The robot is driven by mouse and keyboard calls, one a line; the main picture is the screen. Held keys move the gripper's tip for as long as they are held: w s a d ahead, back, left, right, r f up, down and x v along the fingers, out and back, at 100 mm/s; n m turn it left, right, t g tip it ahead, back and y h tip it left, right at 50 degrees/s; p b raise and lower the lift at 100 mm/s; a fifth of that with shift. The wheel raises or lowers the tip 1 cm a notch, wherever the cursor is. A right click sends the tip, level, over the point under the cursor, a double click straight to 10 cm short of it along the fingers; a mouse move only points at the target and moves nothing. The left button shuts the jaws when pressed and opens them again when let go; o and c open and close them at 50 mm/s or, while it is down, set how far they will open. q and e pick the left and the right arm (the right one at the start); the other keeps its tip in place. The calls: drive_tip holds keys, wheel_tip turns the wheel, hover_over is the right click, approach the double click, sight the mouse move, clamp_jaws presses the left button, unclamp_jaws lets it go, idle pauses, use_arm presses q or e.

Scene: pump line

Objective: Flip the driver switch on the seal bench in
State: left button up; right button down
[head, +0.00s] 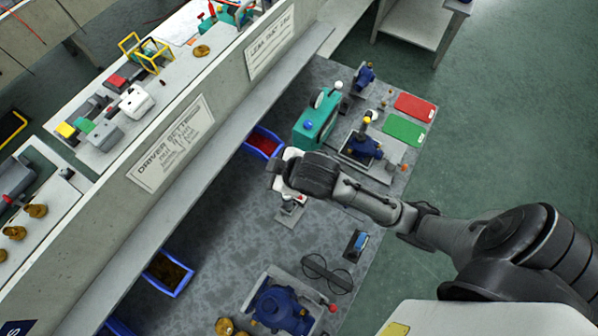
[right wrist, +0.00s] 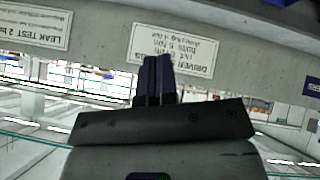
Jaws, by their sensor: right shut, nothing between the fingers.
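The seal bench (head: 225,215) is a dark grey mottled worktop below a long pale wall. My right arm reaches over it from the right. My right gripper is shut and empty; its dark fingers are pressed together in the right wrist view (right wrist: 157,72), in front of the wall. In the head view the right wrist hides part of the bench. A small grey device on a plate (head: 290,208) shows just below the wrist, partly covered. I cannot make out which part is the driver switch or its position. My left gripper is not in view.
A driver sign (head: 172,142) hangs on the wall. A green machine (head: 313,120), a blue pump part (head: 362,146), and red (head: 415,107) and green (head: 403,130) mats lie at the far end. A blue pump (head: 279,308) stands nearer. Blue bins (head: 168,274) line the wall.

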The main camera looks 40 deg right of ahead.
drive_tip(key=w+f+n+g+b, duration=0.1)
drive_tip(key=w+f+n+b, duration=0.75)
drive_tip(key=f+b, duration=0.2)
use_arm(q)
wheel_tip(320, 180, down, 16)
drive_tip(key=b, duration=0.4)
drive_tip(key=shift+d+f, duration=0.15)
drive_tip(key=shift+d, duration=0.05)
use_arm(e)
drive_tip(key=s+d+f+n+g, duration=0.1)
drive_tip(key=d+f+n+g, duration=0.2)
drive_tip(key=n, duration=0.5)
drive_tip(key=s+d+f+n+g+h, duration=0.1)
drive_tip(key=d+f+n+g, duration=0.1)
drive_tip(key=f+n, duration=0.3)
drive_tip(key=s+d+f+n+g, duration=0.1)
drive_tip(key=d+f+n+g, duration=0.2)
drive_tip(key=n, duration=0.8)
drive_tip(key=shift+s+d+f+g, duration=0.3)
drive_tip(key=shift+f+g, duration=0.5)
drive_tip(key=shift+g, duration=0.1)
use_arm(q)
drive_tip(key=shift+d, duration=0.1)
